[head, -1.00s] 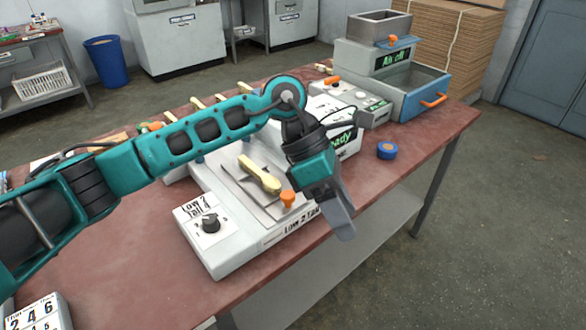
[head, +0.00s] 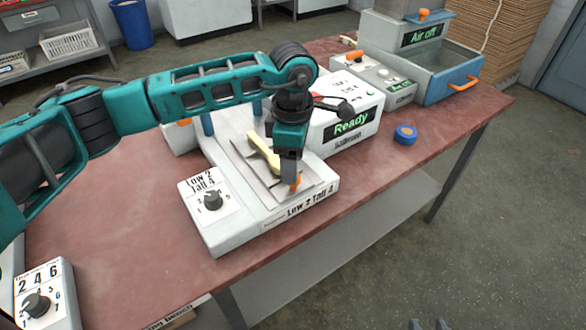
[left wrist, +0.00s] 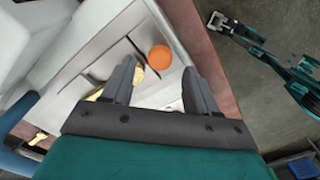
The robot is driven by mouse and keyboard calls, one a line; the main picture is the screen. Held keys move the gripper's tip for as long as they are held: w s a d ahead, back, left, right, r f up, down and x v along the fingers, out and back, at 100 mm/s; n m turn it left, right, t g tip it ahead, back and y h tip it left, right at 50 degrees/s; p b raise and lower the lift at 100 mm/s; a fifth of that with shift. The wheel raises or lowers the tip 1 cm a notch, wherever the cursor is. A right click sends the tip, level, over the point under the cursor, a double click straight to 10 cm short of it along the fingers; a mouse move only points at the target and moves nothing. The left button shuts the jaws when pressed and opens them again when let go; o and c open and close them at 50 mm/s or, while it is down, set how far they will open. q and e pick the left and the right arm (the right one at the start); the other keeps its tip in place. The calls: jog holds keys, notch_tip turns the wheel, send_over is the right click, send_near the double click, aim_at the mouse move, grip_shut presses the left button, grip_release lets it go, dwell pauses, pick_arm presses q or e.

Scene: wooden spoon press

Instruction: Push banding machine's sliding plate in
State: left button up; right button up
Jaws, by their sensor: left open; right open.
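The banding machine (head: 224,232) is a pale box on the table with a "Ready" screen. Its grey sliding plate (head: 258,182) has an orange knob (head: 296,184) near its front right end. A wooden spoon (head: 262,152) lies over the plate, partly hidden by my arm. My left gripper (head: 290,178) points down at the knob and partly covers it. In the left wrist view the open fingers (left wrist: 160,85) flank the line to the orange knob (left wrist: 160,57), which shows just beyond them; contact cannot be told. My right gripper (head: 429,324) is open and empty at the bottom edge.
A blue tape roll (head: 405,134) lies on the red table (head: 130,225) right of the machine. An "Air off" unit (head: 420,45) stands at the back right. A numbered dial box (head: 45,290) is at the lower left. The floor right of the table is clear.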

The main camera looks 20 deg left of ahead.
pick_arm(q)
jog(key=shift+f, duration=1.6)
grip_shut()
